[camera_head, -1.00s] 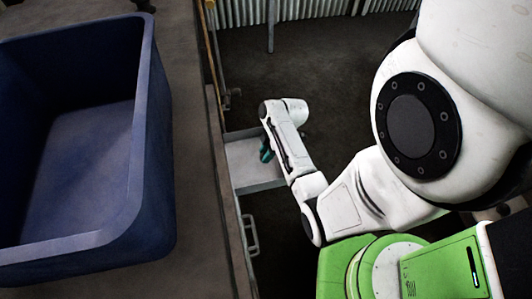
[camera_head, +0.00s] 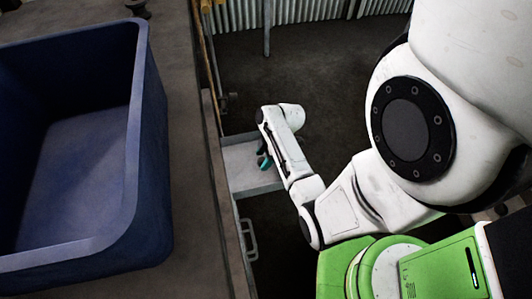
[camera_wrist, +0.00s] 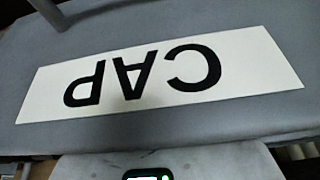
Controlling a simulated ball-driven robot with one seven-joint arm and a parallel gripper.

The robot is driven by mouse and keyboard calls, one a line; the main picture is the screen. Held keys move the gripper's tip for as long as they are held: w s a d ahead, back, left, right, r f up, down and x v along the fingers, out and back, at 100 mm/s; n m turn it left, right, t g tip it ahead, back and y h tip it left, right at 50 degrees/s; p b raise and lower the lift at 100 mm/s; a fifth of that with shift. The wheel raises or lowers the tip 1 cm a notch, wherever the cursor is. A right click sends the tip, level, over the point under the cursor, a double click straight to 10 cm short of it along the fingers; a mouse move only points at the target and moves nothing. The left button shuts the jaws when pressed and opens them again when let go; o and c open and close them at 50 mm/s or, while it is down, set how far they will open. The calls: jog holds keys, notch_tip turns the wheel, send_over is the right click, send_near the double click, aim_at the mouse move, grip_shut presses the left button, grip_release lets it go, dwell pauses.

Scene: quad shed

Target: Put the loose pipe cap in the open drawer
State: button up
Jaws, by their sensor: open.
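The open drawer (camera_head: 240,183) juts out from the right side of the workbench, grey and shallow. My gripper (camera_head: 265,160), with teal fingertips, is over the drawer and open; my arm hides part of the drawer. In the wrist view, a white label (camera_wrist: 160,78) reading CAP upside down lies on a grey surface, with a grey bar at the upper left. My fingertips do not show there. A small dark round object (camera_head: 138,8) stands on the bench at the top edge; I cannot tell whether it is the pipe cap. No cap is clearly visible in the drawer.
A large blue bin (camera_head: 150,190) fills the left of the bench (camera_head: 195,240). Another handle (camera_head: 250,240) sits on the bench side below the open drawer. Dark floor (camera_head: 335,65) is open beyond the drawer, up to a corrugated wall (camera_head: 310,10).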

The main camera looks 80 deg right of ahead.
jog(key=v, duration=1.2)
